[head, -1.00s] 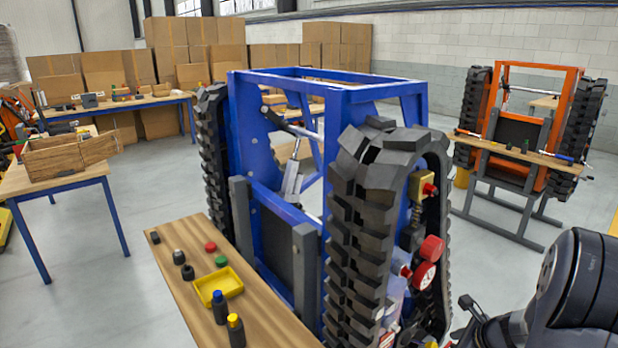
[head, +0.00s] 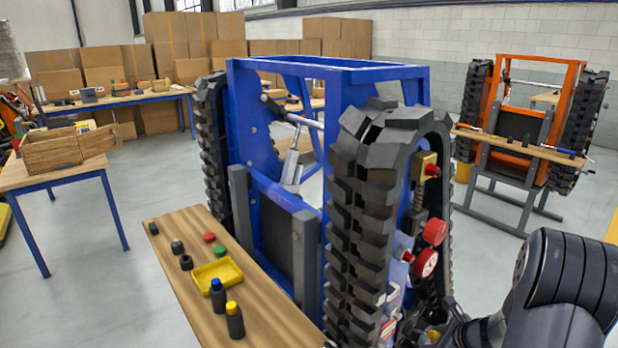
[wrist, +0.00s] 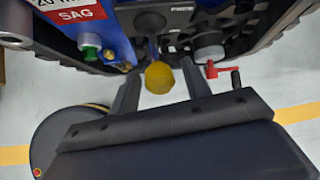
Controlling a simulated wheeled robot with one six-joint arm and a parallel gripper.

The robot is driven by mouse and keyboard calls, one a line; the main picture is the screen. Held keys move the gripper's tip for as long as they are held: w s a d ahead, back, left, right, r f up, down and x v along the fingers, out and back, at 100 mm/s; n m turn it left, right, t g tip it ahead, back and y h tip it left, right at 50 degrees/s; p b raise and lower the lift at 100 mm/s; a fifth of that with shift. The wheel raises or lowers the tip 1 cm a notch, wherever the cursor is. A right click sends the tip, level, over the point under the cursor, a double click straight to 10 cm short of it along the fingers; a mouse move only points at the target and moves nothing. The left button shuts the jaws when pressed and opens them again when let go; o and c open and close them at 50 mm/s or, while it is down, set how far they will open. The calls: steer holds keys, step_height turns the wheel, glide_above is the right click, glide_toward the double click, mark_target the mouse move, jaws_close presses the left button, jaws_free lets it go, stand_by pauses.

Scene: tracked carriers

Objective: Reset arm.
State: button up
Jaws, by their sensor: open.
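My gripper (wrist: 159,70) is open in the wrist view, with a dark finger on either side of a yellow knob (wrist: 159,78). The knob shows in the gap; I cannot tell whether the fingers touch it. In the head view my dark arm enters at the lower right, beside the near track (head: 358,220) of the blue carrier (head: 340,80). The fingertips are not clear there. A red lever (wrist: 212,70) is right of the fingers in the wrist view.
A wooden bench (head: 180,255) with a yellow tray (head: 217,275), bottles and caps stands left of the carrier. An orange carrier (head: 515,125) stands at the back right. A wooden crate (head: 50,152) is on a table at left. Open floor lies between.

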step_height(320, 180, down, 8)
steer(key=m+t+y+b, duration=0.1)
steer(key=t+y+b, duration=0.6)
steer(key=b, duration=1.3)
steer(key=shift+t+h, duration=0.7)
steer(key=shift+r+p+v, duration=0.15)
steer(key=shift+p+v, duration=0.05)
steer(key=shift+v, duration=1)
steer(key=shift+r+p+v, duration=0.15)
steer(key=shift+p+v, duration=0.05)
steer(key=shift+v, duration=1)
steer(key=shift+a, duration=0.1)
